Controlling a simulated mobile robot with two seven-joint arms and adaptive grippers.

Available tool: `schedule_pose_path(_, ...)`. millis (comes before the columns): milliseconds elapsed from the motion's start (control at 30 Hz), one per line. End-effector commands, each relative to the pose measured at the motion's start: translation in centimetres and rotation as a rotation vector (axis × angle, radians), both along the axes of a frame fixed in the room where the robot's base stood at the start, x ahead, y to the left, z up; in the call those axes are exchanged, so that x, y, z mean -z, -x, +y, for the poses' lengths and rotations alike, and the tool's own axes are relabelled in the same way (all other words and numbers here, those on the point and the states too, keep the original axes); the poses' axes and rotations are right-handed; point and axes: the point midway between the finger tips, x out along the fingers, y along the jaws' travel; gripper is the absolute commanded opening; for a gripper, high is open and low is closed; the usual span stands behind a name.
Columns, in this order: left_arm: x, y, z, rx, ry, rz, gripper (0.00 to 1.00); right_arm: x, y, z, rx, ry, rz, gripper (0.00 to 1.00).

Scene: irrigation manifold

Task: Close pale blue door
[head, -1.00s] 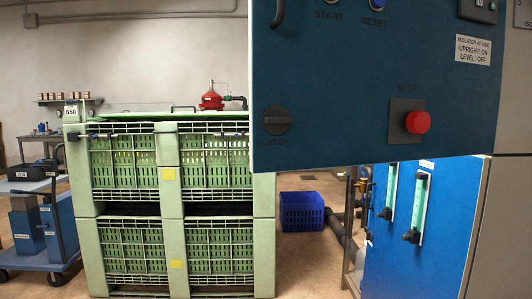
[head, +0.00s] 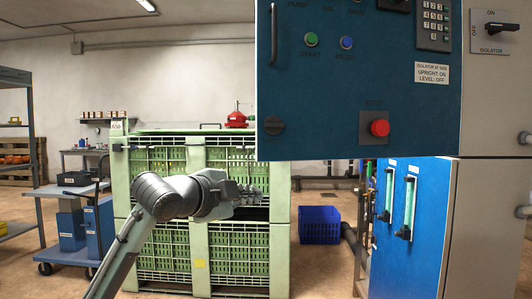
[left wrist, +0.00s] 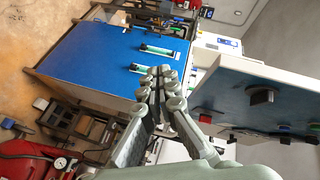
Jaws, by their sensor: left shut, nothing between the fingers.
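A deeper-blue control panel door (head: 330,90), not clearly pale blue, fills the upper right of the head view. In the left wrist view the door (left wrist: 225,98) juts out at the right with a pale top edge. How far it stands open I cannot tell. My left gripper (head: 256,192) is shut and empty, just below the door's lower left corner in the picture; its fingers (left wrist: 160,73) show centrally in the wrist view. My right gripper is not in view.
Green stacked crates (head: 145,215) stand behind my left arm. A blue cabinet (head: 410,225) with sight tubes is below the door, and a grey panel with an isolator switch (head: 503,27) is at the right. A blue crate (head: 319,225) and a trolley (head: 70,255) stand on the floor.

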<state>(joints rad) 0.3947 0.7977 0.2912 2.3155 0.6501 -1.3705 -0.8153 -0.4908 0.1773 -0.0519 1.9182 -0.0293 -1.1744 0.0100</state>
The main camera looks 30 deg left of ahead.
Motion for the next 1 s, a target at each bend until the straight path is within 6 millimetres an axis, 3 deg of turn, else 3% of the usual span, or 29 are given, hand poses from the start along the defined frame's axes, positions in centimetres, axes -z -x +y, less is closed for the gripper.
schedule_pose_path(33,-3.8,2.2,-0.9,0.028,-0.097,-0.067,0.0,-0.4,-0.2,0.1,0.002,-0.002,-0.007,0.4)
schedule_pose_path(100,-7.3,4.7,-2.1,0.056,-0.21,-0.127,0.0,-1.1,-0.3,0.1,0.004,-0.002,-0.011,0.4)
schedule_pose_path(200,-10.1,7.4,-3.3,0.076,-0.327,-0.18,0.0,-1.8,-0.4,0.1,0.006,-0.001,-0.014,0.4)
schedule_pose_path(333,-11.4,8.5,-3.9,0.086,-0.387,-0.203,0.0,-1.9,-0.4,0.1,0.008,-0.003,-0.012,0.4)
schedule_pose_path(567,-11.7,6.4,-4.0,0.089,-0.383,-0.201,0.0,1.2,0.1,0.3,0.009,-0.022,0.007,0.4)
schedule_pose_path(933,-11.4,-1.5,-3.9,0.088,-0.38,-0.202,0.0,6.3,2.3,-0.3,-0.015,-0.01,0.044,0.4)
schedule_pose_path(1000,-11.4,-2.3,-2.9,0.085,-0.381,-0.202,0.0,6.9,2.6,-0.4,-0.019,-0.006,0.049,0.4)
